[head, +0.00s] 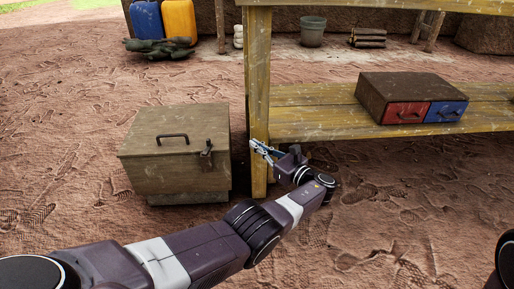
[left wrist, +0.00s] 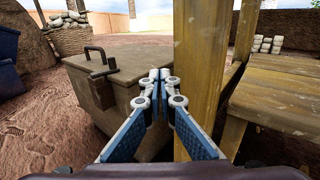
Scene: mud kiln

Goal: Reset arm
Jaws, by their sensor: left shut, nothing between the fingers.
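My left arm reaches in from the lower left of the head view. Its gripper (head: 262,148) is at the yellow wooden post of the shelf, just right of a wooden box. In the left wrist view the left gripper (left wrist: 160,78) is shut with its fingertips together and nothing between them. The post stands just right of the fingers there; whether they touch it I cannot tell. My right gripper is not in view; only a dark piece of my body shows at the lower right edge of the head view.
The closed wooden box (head: 178,170) has a lid handle and a front latch. The yellow wooden shelf (head: 300,120) carries a brown drawer unit (head: 400,90) with red and blue fronts. Blue and yellow containers (head: 180,20) and a bucket (head: 312,32) stand behind. Sandy ground at left is open.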

